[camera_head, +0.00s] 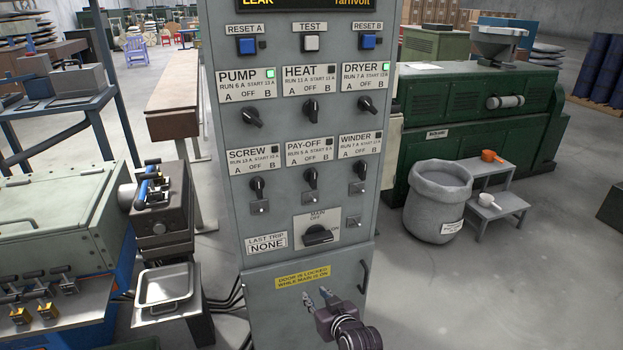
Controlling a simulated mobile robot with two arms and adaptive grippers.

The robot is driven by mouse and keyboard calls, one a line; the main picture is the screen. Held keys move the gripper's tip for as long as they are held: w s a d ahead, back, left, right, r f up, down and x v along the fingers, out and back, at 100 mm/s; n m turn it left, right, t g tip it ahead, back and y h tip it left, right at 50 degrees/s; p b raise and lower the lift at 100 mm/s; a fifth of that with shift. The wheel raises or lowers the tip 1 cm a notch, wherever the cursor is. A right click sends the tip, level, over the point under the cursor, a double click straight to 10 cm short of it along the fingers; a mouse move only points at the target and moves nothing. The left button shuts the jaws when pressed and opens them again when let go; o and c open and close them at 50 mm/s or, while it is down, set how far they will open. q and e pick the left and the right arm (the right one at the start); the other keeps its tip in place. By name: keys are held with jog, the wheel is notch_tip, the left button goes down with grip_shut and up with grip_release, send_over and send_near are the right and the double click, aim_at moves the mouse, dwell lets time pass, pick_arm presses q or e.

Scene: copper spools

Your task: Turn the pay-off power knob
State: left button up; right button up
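The pay-off knob (311,177) is a small black selector under the PAY-OFF label (309,150), in the middle of the lower row on the grey control cabinet (230,180). Its handle looks roughly upright, near OFF; the exact angle is hard to tell. The small lamp by its label is dark. My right gripper (317,297) is low in front of the cabinet door, well below the knob and apart from it. Its two fingertips point up with a gap between them, and nothing is held. My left gripper is not in view.
The screw knob (257,184) and winder knob (359,169) flank it, with small switches below. The large main knob (318,235) sits between it and my gripper. A door handle (363,280) sticks out at the right. The pump and dryer lamps are green.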

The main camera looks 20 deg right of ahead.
jog(key=w+d+r+t, duration=0.1)
jog(key=w+r+t, duration=0.15)
jog(key=r, duration=0.65)
jog(key=w+d+r+t, duration=0.1)
jog(key=w+r, duration=0.2)
jog(key=r, duration=0.6)
jog(key=t, duration=0.2)
send_near(315, 177)
jog(key=w, duration=0.3)
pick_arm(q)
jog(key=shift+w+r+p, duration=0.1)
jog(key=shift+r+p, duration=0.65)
pick_arm(e)
jog(key=shift+m, duration=0.3)
jog(key=shift+w+a+r, duration=0.1)
jog(key=shift+w+a, duration=0.05)
jog(key=shift+w, duration=1.5)
jog(key=shift+w+a, duration=0.15)
jog(key=shift+w, duration=1.55)
jog(key=shift+c, duration=0.3)
grip_shut()
